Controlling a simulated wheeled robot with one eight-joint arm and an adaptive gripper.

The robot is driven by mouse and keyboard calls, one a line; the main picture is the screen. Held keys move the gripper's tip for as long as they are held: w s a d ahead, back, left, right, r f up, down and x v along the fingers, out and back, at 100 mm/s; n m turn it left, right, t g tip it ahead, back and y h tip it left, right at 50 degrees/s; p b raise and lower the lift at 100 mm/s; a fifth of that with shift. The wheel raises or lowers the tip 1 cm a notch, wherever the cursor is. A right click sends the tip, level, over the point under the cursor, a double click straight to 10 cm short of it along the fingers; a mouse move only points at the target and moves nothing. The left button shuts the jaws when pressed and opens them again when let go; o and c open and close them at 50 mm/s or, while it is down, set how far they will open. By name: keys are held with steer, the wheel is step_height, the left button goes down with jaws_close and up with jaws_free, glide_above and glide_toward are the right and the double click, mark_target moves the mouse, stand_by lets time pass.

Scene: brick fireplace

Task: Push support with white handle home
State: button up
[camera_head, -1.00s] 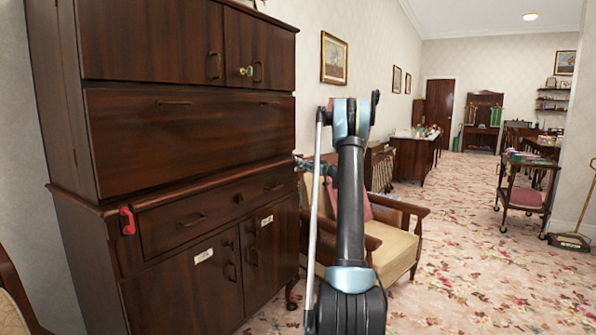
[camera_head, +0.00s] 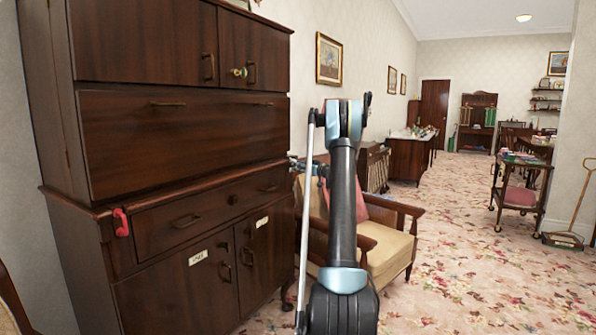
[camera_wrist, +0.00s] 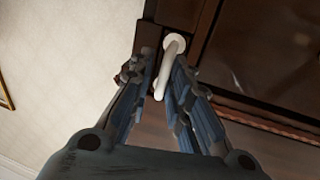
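A white curved handle (camera_wrist: 170,75) shows in the wrist view, fixed to the end of a narrow dark wooden support (camera_wrist: 182,15). My gripper (camera_wrist: 163,62) has its two fingers on either side of the handle, with a visible gap at the left finger. The right finger is close to the handle; I cannot tell if they touch. In the head view my gripper (camera_head: 308,166) is small and partly hidden beside the right end of the dark wooden cabinet (camera_head: 190,140). The white handle cannot be made out there.
A red handle (camera_head: 121,222) sits at the left of the cabinet's drawer (camera_head: 212,208). A cushioned armchair (camera_head: 395,250) stands close to the right of the cabinet, behind my arm. Open patterned carpet (camera_head: 470,250) lies to the right, with a trolley (camera_head: 520,185) beyond.

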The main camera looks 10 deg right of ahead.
steer(key=v, duration=1.2)
steer(key=s+a+m+g+h, duration=0.1)
steer(key=s+a+g, duration=0.2)
steer(key=s+a, duration=0.5)
steer(key=s+a+f+m+g+h, duration=0.15)
steer(key=s+a, duration=0.35)
steer(key=s, duration=0.8)
steer(key=s+a+g+h, duration=0.1)
steer(key=s+a+g, duration=0.4)
steer(key=s, duration=0.5)
steer(key=s+d+f+m+h, duration=0.1)
steer(key=s+f, duration=0.4)
steer(key=s, duration=0.6)
steer(key=s+d+f+m+g+h, duration=0.1)
steer(key=s+f+h, duration=0.3)
steer(key=s, duration=0.7)
steer(key=s+d+f+m+g+h, duration=0.1)
steer(key=s+d+f+m+h, duration=0.1)
steer(key=s+f, duration=0.5)
steer(key=s+m, duration=0.1)
steer(key=s, duration=0.4)
steer(key=shift+f, duration=0.4)
steer(key=shift+w+g+h, duration=0.1)
steer(key=shift+g+h, duration=0.15)
